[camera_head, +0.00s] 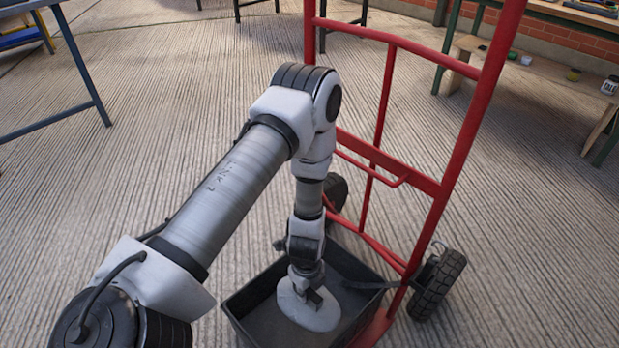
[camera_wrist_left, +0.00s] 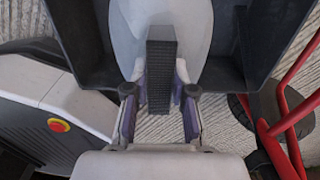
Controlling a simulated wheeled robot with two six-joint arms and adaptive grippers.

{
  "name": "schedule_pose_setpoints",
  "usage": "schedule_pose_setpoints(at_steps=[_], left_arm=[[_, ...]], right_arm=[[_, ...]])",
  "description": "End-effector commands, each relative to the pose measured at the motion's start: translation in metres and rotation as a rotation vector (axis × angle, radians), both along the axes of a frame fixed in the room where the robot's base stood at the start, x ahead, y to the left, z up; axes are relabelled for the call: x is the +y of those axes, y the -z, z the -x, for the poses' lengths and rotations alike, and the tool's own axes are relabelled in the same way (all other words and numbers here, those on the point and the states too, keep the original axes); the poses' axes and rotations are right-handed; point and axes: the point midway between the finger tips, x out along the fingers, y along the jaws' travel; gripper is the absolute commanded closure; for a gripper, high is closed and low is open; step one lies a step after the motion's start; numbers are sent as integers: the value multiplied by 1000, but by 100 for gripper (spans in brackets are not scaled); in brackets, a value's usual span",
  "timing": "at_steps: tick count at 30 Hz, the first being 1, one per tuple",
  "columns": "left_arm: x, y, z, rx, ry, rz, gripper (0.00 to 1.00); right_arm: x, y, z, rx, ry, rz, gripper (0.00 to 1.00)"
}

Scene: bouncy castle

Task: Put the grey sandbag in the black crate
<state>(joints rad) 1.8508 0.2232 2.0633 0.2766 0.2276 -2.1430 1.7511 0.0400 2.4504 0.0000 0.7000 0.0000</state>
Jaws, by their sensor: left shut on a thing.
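The grey sandbag (camera_head: 309,315) is a pale, rounded bag with a dark strap on top. It shows inside the outline of the black crate (camera_head: 252,291). My left gripper (camera_head: 306,288) points down and is shut on the sandbag's strap. In the left wrist view the strap (camera_wrist_left: 161,68) stands between the fingers (camera_wrist_left: 160,108), with the pale sandbag (camera_wrist_left: 125,30) behind it. The crate (camera_wrist_left: 82,38) shows on both sides of the bag there. I cannot tell whether the bag touches the crate's floor. My right gripper is not in view.
A red hand truck (camera_head: 440,190) with black wheels (camera_head: 437,284) stands against the crate's right side. A blue-framed table (camera_head: 75,70) is at the left, and a wooden bench (camera_head: 560,75) at the far right. The ribbed concrete floor is mostly clear.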

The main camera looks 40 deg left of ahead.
Motion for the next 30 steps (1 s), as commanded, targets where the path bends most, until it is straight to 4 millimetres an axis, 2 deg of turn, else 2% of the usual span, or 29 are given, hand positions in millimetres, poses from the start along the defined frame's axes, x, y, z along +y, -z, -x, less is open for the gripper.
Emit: schedule_pose_setpoints(at_steps=[1,3,9,12,17,24,30], left_arm=[[0,23,0,1,0,0,100],[0,43,0,0,0,0,100],[0,97,0,0,-1,0,100],[0,115,0,0,-2,0,100],[0,126,-1,-1,-1,0,100],[0,161,-1,0,-3,0,100],[0,159,-1,-1,-3,0,100]], right_arm=[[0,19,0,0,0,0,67],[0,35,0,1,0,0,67],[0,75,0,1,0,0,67],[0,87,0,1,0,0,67],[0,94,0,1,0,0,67],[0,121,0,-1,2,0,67],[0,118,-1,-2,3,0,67]])
